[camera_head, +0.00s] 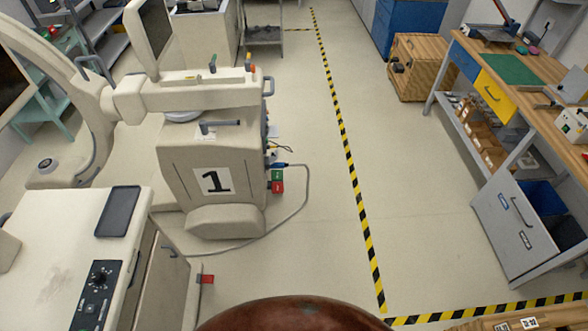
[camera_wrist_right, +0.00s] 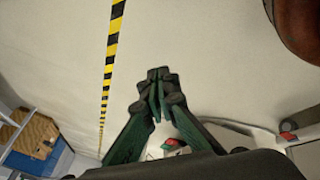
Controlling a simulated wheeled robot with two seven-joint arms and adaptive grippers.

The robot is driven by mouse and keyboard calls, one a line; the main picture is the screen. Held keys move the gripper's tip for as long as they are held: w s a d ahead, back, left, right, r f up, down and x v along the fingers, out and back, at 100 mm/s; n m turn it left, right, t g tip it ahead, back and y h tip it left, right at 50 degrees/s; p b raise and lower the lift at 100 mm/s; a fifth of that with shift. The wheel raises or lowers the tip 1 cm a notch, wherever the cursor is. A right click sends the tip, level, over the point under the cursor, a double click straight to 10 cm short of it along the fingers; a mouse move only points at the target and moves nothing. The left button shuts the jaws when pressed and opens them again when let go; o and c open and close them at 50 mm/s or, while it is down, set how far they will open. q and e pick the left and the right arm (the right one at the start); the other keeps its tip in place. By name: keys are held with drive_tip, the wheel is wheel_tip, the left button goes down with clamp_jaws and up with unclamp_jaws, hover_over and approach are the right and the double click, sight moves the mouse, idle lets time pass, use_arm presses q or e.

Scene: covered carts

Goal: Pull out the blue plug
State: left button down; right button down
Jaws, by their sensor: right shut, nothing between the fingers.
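The blue plug (camera_head: 281,165) is small at the right side of the beige machine (camera_head: 185,160) marked "1", above a green block and a red block. A grey cable (camera_head: 307,185) runs from it, loops to the right and drops to the floor. The plug appears seated in the machine's side, but detail is too small to be certain. My right gripper (camera_wrist_right: 158,74) shows only in the right wrist view. Its dark green fingers are shut, their tips together over bare floor, with nothing between them. The plug is not clearly seen there. My left gripper is not in view.
A beige cabinet (camera_head: 85,245) with a dark panel stands at the near left, with a red piece (camera_head: 207,279) beside it. Yellow-black tape (camera_head: 349,150) crosses the open floor between.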

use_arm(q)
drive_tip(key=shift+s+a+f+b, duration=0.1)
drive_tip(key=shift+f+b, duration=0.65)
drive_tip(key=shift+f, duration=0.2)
use_arm(e)
drive_tip(key=s+a+f+m+g, duration=0.2)
drive_tip(key=s+f+m, duration=0.1)
drive_tip(key=s, duration=0.7)
drive_tip(key=s+a+f+m+g, duration=0.2)
drive_tip(key=s+f, duration=0.3)
drive_tip(key=s, duration=0.6)
drive_tip(key=shift+s+m, duration=0.2)
drive_tip(key=shift+m, duration=0.3)
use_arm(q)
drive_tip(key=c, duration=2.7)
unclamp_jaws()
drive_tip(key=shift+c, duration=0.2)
use_arm(e)
drive_tip(key=shift+a+f, duration=0.1)
